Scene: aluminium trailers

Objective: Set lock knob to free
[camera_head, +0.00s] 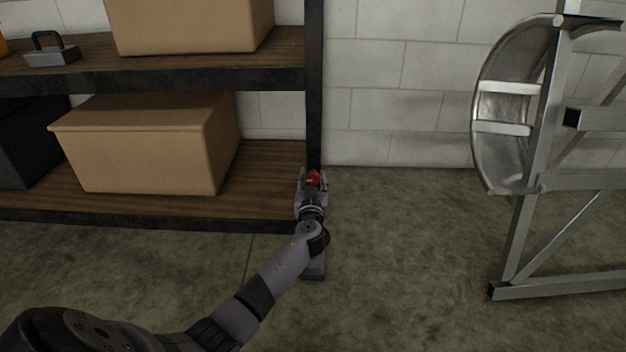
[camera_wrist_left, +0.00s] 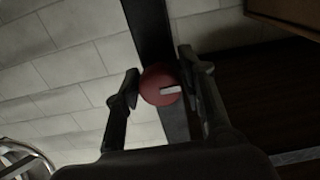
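The red round lock knob (camera_head: 313,176) sits low at the dark shelf post (camera_head: 314,80) in the head view. In the left wrist view the knob (camera_wrist_left: 158,86) shows as a red disc with a white bar mark lying nearly level. My left gripper (camera_head: 312,182) reaches it from the front. In the left wrist view my left gripper (camera_wrist_left: 161,80) is open, with one finger on each side of the knob. A gap shows at the left finger; I cannot tell whether the right finger touches. My right gripper is not in view.
A shelf rack with wooden boards (camera_head: 262,175) stands at the left, holding cardboard boxes (camera_head: 150,150) and a grey padlock-shaped block (camera_head: 52,54). An aluminium trailer frame with a fender (camera_head: 510,105) stands at the right. The concrete floor (camera_head: 410,240) between them is clear.

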